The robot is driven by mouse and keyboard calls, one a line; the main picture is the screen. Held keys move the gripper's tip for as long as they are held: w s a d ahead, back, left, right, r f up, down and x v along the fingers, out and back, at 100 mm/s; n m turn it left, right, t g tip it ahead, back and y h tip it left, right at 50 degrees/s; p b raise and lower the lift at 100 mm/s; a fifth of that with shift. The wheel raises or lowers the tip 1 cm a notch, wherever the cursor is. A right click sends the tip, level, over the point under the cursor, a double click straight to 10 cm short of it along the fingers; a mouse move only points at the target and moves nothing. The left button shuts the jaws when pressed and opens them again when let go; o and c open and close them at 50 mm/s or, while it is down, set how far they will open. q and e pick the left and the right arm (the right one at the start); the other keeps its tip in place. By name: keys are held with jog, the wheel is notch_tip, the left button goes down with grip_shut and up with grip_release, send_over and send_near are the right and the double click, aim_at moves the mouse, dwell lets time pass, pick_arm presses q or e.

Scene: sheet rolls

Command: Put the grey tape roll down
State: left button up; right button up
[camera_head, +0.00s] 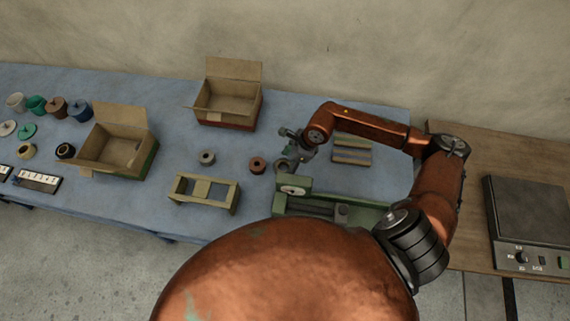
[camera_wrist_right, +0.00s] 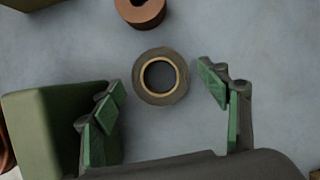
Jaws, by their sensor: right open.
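The grey tape roll (camera_wrist_right: 138,88), with a tan inner ring, lies flat on the blue-covered table in the right wrist view. My right gripper (camera_wrist_right: 160,80) is open, with one finger on each side of the roll and a clear gap to it on both sides. In the head view my right gripper (camera_head: 290,151) is low over the table, beside the green machine, and largely hides the spot where the roll lies. My left gripper is not in view.
A copper-brown roll (camera_wrist_right: 143,14) lies just beyond the grey one. The green machine (camera_head: 330,205) stands close to one finger. Another grey roll (camera_head: 207,157), a wooden frame (camera_head: 205,190) and two open cardboard boxes (camera_head: 228,104) (camera_head: 115,143) stand further left.

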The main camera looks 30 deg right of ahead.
jog(key=v, duration=1.1)
jog(key=shift+r, duration=0.25)
